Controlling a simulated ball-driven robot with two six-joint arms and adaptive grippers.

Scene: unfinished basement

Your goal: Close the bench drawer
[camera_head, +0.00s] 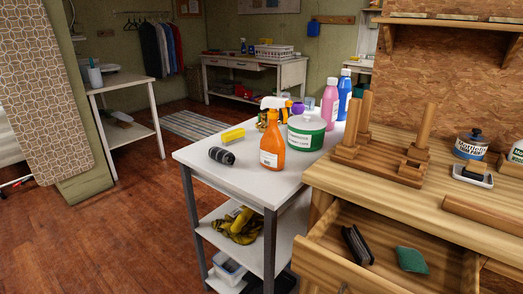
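The wooden workbench (470,195) stands at the right. Its drawer (318,262) is pulled out under the bench top at the lower right, and its near part is cut off by the bottom of the picture. In the drawer lie a black block-like object (357,246) and a dark green pad (411,260). Neither visibly rises above the bench top. Neither of my grippers is in view.
A white shelved cart (190,155) stands left of the bench, close to the drawer. It holds an orange spray bottle (271,143), a green-white tub (306,132) and other bottles. A wooden rack (385,160) is on the bench. Open floor (95,235) lies left.

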